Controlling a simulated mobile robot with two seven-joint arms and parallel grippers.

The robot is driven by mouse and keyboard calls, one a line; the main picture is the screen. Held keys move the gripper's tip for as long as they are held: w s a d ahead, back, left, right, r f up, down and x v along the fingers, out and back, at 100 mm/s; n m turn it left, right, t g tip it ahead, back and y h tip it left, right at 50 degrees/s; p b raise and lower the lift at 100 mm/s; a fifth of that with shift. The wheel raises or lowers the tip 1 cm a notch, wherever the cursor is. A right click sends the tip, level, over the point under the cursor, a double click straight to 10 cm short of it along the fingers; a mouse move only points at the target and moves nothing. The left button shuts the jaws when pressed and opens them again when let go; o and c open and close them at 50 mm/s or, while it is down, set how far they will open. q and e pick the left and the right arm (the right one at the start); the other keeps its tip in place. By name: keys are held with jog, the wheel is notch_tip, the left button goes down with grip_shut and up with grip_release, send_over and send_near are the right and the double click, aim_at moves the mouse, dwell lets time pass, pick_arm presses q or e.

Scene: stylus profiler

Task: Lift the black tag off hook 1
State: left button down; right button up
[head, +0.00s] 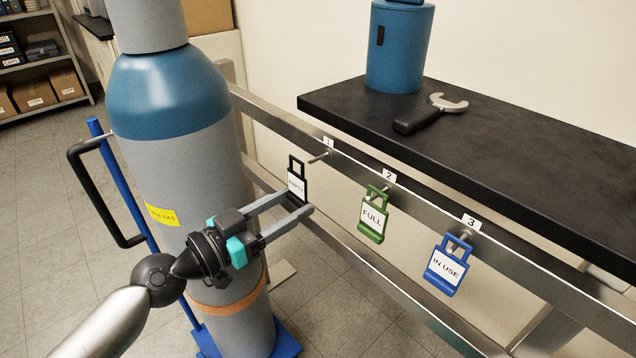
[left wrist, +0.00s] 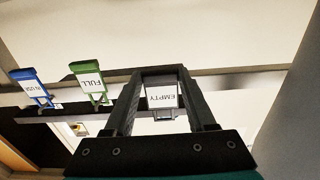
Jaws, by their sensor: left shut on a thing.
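The black tag (head: 297,184), with a white "EMPTY" label, is between the fingertips of my left gripper (head: 296,203), which is shut on its lower part. The tag hangs upright with its open loop on top. Hook 1 (head: 319,158) is a short peg on the rail under the number 1. The loop appears just left of the peg's tip, with a small gap in the head view. In the left wrist view, the tag's label (left wrist: 162,97) shows between the fingers of the left gripper (left wrist: 160,75). My right gripper is not in view.
A green "FULL" tag (head: 372,216) hangs on hook 2 and a blue "IN USE" tag (head: 446,268) on hook 3. A grey gas cylinder (head: 190,165) stands close left of the gripper. A black bench (head: 500,150) with a wrench (head: 430,112) lies behind the rail.

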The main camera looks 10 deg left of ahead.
aim_at(295, 203)
pick_arm(q)
jog(key=shift+b+v, duration=1.05)
jog(key=shift+v, duration=0.5)
jog(key=shift+s+a, duration=0.15)
jog(key=shift+s, duration=0.1)
